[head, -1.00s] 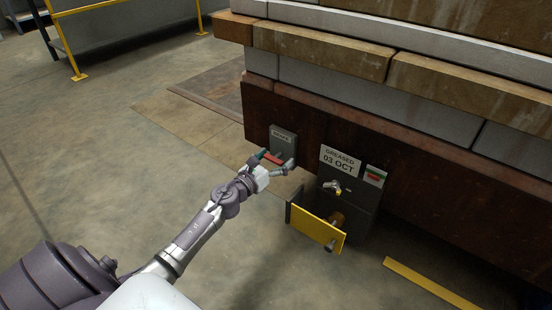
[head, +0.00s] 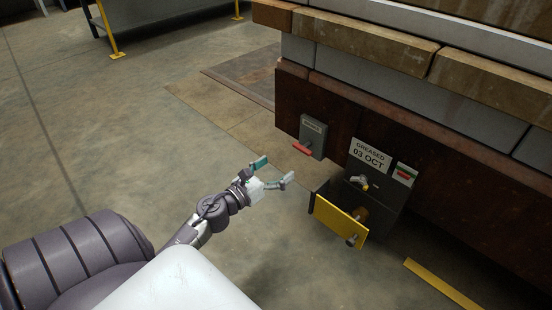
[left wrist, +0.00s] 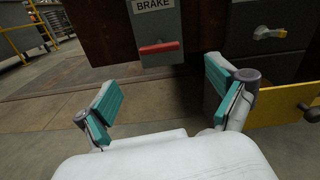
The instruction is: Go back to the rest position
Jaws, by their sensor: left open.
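My left gripper (head: 274,172) is open and empty in the head view, over the floor to the left of the brake box. Its two teal-padded fingers also show wide apart in the left wrist view (left wrist: 163,100). The grey brake box (head: 313,137) is on the dark rusty base, with a red handle (head: 302,148) at its lower front. In the left wrist view the red handle (left wrist: 159,48) is beyond the fingers and apart from them. My right gripper is not in view.
A dark cabinet (head: 385,205) with a "GREASED 03 OCT" sign (head: 370,154) and an open yellow-fronted drawer (head: 340,220) stands to the right. A stone-block stack (head: 370,38) rises above. A yellow floor strip (head: 440,284) lies at lower right. The floor at left is clear.

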